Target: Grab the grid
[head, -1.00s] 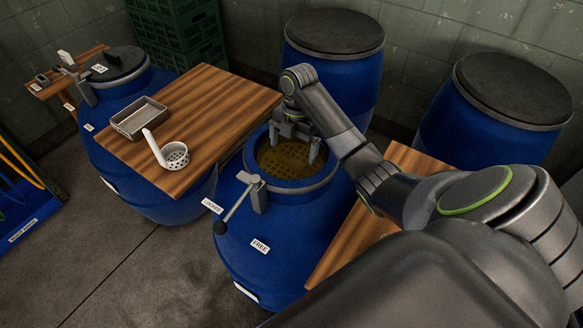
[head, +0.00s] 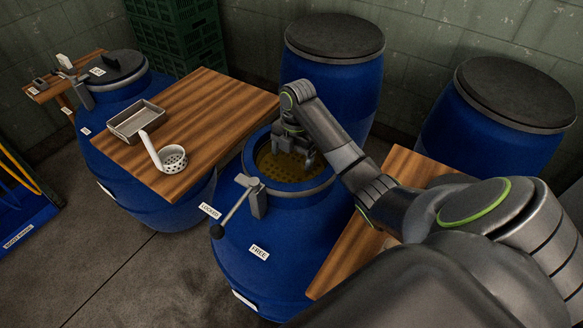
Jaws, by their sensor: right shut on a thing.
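The grid (head: 283,175) is a yellowish-brown perforated plate inside the round mouth of the open blue barrel (head: 290,235). It lies below the rim, and its far part is hidden by my gripper. My right gripper (head: 296,160) reaches down into the barrel mouth from above. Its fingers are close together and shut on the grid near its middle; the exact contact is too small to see. My left gripper is not in view.
A lever (head: 237,207) with a black knob sits on the barrel's front left, near LOCKED and FREE labels. A wooden board (head: 215,125) on the left holds a metal tray (head: 136,121) and a white perforated ladle (head: 173,158). Lidded blue barrels (head: 328,80) stand behind.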

